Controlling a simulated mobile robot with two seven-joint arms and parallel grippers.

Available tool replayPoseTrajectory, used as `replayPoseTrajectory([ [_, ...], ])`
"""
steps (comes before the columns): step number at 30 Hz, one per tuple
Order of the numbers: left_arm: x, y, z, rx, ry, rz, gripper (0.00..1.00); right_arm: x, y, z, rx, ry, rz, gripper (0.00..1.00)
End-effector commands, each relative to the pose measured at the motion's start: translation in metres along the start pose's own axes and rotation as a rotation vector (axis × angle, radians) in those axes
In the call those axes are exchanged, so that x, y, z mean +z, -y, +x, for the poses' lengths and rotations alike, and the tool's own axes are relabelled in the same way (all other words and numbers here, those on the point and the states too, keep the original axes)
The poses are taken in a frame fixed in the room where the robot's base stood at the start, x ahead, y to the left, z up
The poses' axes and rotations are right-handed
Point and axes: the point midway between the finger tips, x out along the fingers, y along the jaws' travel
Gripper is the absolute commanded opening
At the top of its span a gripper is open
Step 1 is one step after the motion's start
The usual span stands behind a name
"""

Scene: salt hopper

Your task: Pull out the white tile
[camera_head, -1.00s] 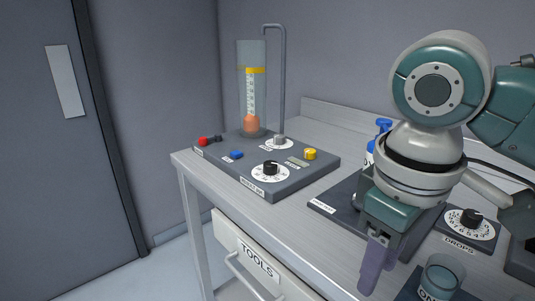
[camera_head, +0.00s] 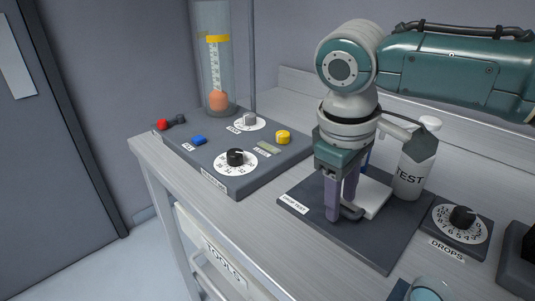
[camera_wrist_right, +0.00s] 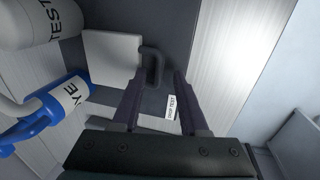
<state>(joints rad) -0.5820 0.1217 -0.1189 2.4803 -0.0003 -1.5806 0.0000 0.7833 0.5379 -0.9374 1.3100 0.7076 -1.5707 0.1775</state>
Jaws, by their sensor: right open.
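The white tile (camera_head: 372,196) lies on a dark mat (camera_head: 392,246) on the bench, with a dark handle (camera_head: 350,211) at its near edge. The right wrist view also shows the white tile (camera_wrist_right: 112,58) and its handle (camera_wrist_right: 152,66). My right gripper (camera_head: 341,215) points down at the handle. Its purple fingers are open, and the right wrist view (camera_wrist_right: 156,80) shows the handle between or just beyond their tips. I see no grip on it. In the head view the gripper hides part of the tile. My left gripper is not in view.
A white TEST bottle (camera_head: 413,170) stands right behind the tile. A blue DYE bottle (camera_wrist_right: 62,105) is close to it in the wrist view. A control box (camera_head: 222,161) stands left, a DROPS dial (camera_head: 461,222) right, and a glass (camera_head: 428,291) at the front.

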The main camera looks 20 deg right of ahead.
Motion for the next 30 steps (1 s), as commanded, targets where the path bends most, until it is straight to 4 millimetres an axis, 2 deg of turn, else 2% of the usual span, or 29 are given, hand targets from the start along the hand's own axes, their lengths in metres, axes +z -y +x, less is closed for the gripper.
replayPoseTrajectory([
  [3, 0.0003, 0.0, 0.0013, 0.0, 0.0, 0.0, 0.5, 0.0001, 0.0001, 0.0062, 0.0, 0.0, 0.0, 0.43],
  [10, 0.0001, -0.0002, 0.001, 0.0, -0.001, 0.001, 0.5, -0.0001, 0.0001, 0.0064, 0.0, -0.001, 0.0, 0.43],
  [22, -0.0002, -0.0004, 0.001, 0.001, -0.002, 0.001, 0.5, -0.0002, 0.0001, 0.0061, 0.0, -0.001, 0.0, 0.0],
  [30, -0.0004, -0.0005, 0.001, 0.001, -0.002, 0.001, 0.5, -0.0003, 0.0001, 0.0059, 0.0, -0.002, 0.0, 0.0],
])
